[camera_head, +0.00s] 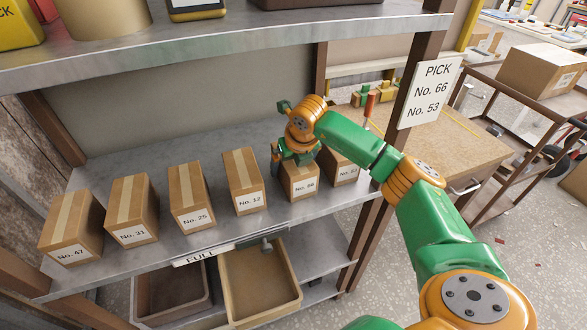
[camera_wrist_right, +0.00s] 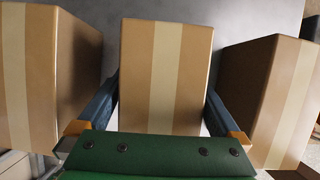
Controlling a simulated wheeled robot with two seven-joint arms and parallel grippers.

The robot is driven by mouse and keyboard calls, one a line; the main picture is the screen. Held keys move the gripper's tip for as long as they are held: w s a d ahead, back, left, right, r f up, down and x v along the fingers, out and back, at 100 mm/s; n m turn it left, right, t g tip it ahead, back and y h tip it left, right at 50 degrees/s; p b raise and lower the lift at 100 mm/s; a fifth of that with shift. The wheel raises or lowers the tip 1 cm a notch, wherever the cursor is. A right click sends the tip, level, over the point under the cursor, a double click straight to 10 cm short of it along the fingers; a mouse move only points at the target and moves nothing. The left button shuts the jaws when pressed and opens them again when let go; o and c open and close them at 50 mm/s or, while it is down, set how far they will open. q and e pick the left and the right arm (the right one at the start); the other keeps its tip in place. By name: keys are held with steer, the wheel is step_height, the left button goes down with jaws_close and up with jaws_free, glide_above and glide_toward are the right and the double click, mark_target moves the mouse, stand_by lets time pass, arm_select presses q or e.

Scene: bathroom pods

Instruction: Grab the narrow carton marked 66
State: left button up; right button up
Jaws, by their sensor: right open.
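The narrow carton marked No. 66 (camera_head: 303,188) stands upright on the grey metal shelf, in a row of similar brown cartons. My right gripper (camera_head: 296,160) is over its top, its fingers reaching down at the sides. In the right wrist view, the carton (camera_wrist_right: 166,70) with its pale tape strip sits between the two blue fingers of the open right gripper (camera_wrist_right: 163,98). Small gaps show beside the carton, so the jaws are not closed on it. The arm partly hides the carton's top in the head view. My left gripper is not in view.
Carton No. 12 (camera_head: 244,182) stands to the left; another carton (camera_head: 346,171), its label partly hidden, is close at right. Cartons No. 25 (camera_head: 190,196), No. 31 (camera_head: 133,210) and No. 47 (camera_head: 71,228) stand farther left. An upper shelf (camera_head: 230,35) overhangs. A sign (camera_head: 430,92) lists 66 and 53.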

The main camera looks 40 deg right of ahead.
steer(key=shift+f, duration=0.1)
steer(key=c, duration=1.6)
